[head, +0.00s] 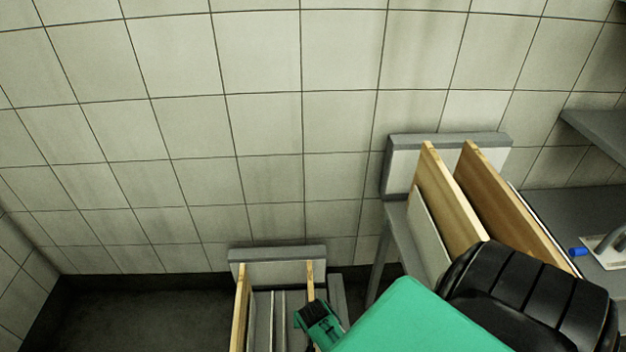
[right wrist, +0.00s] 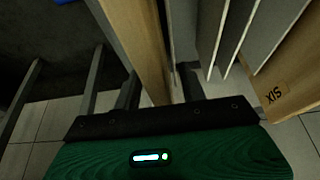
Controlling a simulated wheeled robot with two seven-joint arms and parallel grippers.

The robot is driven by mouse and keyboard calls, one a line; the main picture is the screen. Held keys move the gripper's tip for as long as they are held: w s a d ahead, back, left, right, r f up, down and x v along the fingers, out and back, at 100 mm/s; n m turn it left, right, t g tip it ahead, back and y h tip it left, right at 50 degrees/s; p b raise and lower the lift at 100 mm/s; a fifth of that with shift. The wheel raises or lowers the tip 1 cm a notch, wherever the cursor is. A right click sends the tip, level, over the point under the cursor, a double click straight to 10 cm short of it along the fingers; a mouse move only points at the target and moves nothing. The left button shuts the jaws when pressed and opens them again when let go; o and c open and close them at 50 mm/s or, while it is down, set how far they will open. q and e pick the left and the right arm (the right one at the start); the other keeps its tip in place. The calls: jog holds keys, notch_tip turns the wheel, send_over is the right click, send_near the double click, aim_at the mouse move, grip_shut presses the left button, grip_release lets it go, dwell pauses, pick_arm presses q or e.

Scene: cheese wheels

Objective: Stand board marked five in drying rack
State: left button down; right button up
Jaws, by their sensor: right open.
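My right gripper (head: 318,315) is open at the right side of a low grey rack (head: 278,253). In the right wrist view its fingers (right wrist: 160,92) stand either side of a wooden board (right wrist: 138,40), whose marking does not show. This board also shows as a thin upright edge in the head view (head: 310,278). A wooden board marked SIX (right wrist: 285,75) stands upright at the other side of the rack; it also shows in the head view (head: 241,305). No mark reading five is visible. My left gripper is out of view.
A second, higher grey rack (head: 490,140) holds two wooden boards (head: 445,200) (head: 500,195) and a white one (head: 427,235). A blue item (head: 578,252) lies on the grey counter (head: 575,207). Several grey upright panels (right wrist: 240,35) stand between the low rack's wooden boards. Tiled wall (head: 260,120) stands behind.

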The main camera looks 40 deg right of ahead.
grip_shut()
jog(key=shift+w+r, duration=0.1)
dwell(1.3)
